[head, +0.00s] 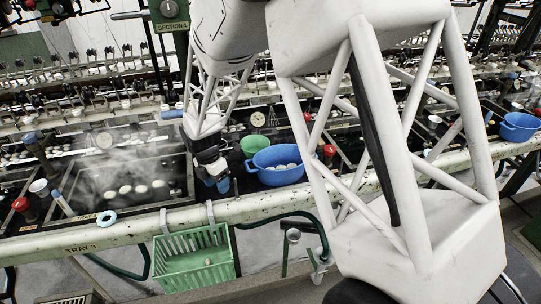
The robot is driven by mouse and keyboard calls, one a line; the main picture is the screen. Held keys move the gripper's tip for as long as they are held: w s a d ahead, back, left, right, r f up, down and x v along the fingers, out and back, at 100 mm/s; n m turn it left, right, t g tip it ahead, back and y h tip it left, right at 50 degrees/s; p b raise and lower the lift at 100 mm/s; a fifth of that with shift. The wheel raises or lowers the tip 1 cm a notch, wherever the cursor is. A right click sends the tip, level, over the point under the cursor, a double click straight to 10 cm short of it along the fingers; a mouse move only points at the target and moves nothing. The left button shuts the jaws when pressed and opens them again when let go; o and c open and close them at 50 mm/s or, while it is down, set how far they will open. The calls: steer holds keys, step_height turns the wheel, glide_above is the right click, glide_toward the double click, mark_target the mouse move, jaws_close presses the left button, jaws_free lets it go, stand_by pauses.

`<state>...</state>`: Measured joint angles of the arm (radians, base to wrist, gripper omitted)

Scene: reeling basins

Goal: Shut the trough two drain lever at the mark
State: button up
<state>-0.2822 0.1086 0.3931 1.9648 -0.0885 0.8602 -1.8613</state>
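My gripper (216,183) hangs at the end of my white arm, over the front edge of the trough row, left of a blue basin (278,165). Its dark body and bluish tips show small, and I cannot tell whether it is open or shut. No lever can be surely read as the trough two drain lever, and no mark on one is legible. A red knob (329,151) stands right of the blue basin, partly beside my arm. Another red knob (21,205) is at the far left. My arm hides much of the middle and right of the troughs.
A steaming trough (92,198) with pale cocoons lies left of my gripper. A green bowl (254,145) stands behind the blue basin. A green basket (170,274) hangs from the front rail (140,224). Another blue basin (519,127) is at right.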

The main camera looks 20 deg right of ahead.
steer(key=m, duration=0.1)
steer(key=w+a+m, duration=0.1)
steer(key=a+m, duration=0.1)
steer(key=m, duration=0.1)
steer(key=shift+w+a+y, duration=0.15)
steer(key=shift+w+y, duration=0.15)
step_height(320, 180, up, 8)
steer(key=w, duration=0.1)
steer(key=s+d+r+m+t, duration=0.1)
steer(key=s+d+r+m, duration=0.6)
steer(key=s, duration=0.3)
steer(key=s+d+r+m+t, duration=0.1)
steer(key=s+d+r+m, duration=0.6)
steer(key=s, duration=0.4)
steer(key=shift+s+d+r+t+y, duration=0.15)
steer(key=shift+d+r+t+y, duration=0.15)
steer(key=shift+d+r+t, duration=0.2)
stand_by(0.3)
steer(key=shift+a, duration=0.1)
steer(key=shift+c, duration=0.3)
